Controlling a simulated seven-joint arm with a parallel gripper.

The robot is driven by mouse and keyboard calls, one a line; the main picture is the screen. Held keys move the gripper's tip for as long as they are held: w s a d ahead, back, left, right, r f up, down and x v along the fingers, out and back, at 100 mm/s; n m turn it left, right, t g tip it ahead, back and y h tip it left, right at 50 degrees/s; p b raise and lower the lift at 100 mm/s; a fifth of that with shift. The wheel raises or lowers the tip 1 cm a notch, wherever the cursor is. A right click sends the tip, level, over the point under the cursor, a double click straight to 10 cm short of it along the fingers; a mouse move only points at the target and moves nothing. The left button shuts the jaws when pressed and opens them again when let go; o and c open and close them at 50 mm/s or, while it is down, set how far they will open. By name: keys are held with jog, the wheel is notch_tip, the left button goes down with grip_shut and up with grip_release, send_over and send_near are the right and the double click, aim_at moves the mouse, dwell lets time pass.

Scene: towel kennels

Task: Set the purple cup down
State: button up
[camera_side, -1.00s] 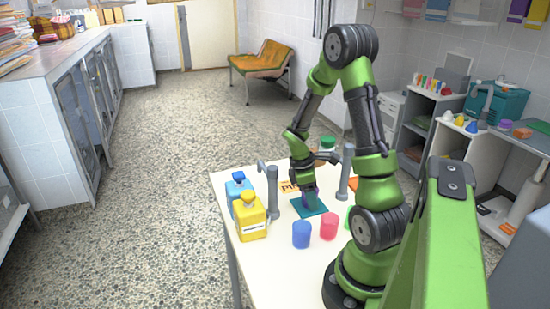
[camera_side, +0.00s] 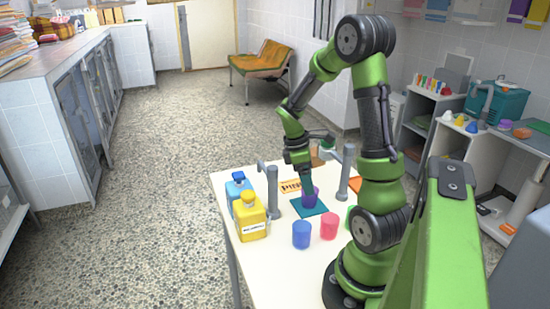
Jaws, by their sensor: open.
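The purple cup (camera_side: 312,199) stands on the teal square mat (camera_side: 302,211) on the white table. My gripper (camera_side: 304,183) points down, open, at the top of the cup. Its fingertips are small and dark here, and I cannot tell whether they are just above the rim or still beside it. Part of the cup's upper left is hidden by the gripper.
Grey posts (camera_side: 273,192) and (camera_side: 346,172) stand left and right of the mat. In front are a blue cup (camera_side: 301,235), a pink-red cup (camera_side: 328,225) and a partly hidden green cup (camera_side: 350,213). Yellow (camera_side: 250,218) and blue (camera_side: 237,188) bottles stand at the left edge.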

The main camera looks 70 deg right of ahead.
jog(key=v, duration=0.5)
jog(key=shift+r, duration=0.1)
jog(key=a+r+m+t+y, duration=0.1)
jog(key=a+r+m+t, duration=0.2)
jog(key=a, duration=0.6)
jog(key=a+r+m+t+y, duration=0.1)
jog(key=a+r+m+t, duration=0.1)
jog(key=a+r, duration=0.3)
jog(key=w+a+r+m+t+y, duration=0.1)
jog(key=a+r+m+t, duration=0.2)
jog(key=a, duration=0.9)
jog(key=shift+a+r+m+t, duration=0.3)
jog(key=shift+a+r+t, duration=0.1)
jog(key=shift+t, duration=0.7)
jog(key=shift+c, duration=0.3)
